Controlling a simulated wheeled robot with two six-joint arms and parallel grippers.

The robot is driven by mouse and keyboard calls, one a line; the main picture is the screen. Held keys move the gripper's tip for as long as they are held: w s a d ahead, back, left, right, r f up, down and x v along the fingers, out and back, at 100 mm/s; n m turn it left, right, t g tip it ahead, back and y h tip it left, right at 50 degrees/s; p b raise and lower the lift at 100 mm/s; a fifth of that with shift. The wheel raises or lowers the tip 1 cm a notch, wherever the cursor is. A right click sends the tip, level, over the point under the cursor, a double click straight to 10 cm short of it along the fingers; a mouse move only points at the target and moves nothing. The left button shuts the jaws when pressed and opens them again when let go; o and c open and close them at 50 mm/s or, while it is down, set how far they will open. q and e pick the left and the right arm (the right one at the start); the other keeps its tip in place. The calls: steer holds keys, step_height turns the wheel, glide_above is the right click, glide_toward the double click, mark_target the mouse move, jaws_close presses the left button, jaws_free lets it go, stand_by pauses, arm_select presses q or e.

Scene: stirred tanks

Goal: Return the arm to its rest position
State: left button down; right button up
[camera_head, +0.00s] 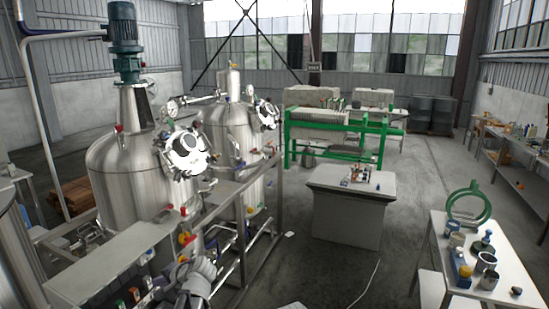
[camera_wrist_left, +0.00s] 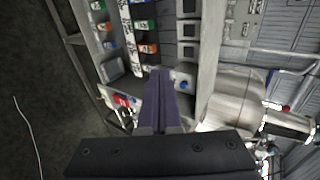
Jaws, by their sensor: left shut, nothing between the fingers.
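My left gripper (camera_head: 197,272) shows at the bottom of the head view, in front of the steel tank frame and beside the grey control box (camera_head: 120,262). In the left wrist view its two dark fingers (camera_wrist_left: 159,75) lie together, shut with nothing between them. Beyond them is a grey panel with green and orange switches (camera_wrist_left: 145,36). I cannot tell how far the fingers are from the panel. My right gripper is not in view.
Two steel stirred tanks (camera_head: 135,178) with pipes and valves stand at the left. A grey cabinet (camera_head: 347,212) stands at the centre. A white table (camera_head: 480,255) with cans and a green ring is at the right. The floor between is mostly open, with a thin cable.

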arm_select(q)
steer(key=s+d+f+g+h+b, duration=0.2)
steer(key=s+d+f+h+b, duration=0.2)
steer(key=s+d+f+b, duration=0.3)
steer(key=s+d+f+n+g+h+b, duration=0.1)
steer(key=s+d+f+g+h+b, duration=0.2)
steer(key=s+d+f+b, duration=0.4)
steer(key=s+d+f+h, duration=0.1)
steer(key=s+d+f, duration=0.2)
steer(key=d+f, duration=0.2)
steer(key=s+d+f, duration=0.4)
steer(key=d+f, duration=0.1)
steer(key=d, duration=0.5)
steer(key=shift+s+f+h, duration=0.25)
steer(key=shift+f+h, duration=0.1)
steer(key=shift+h, duration=0.05)
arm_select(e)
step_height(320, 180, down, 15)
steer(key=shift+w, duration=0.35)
arm_select(q)
steer(key=shift+a, duration=0.15)
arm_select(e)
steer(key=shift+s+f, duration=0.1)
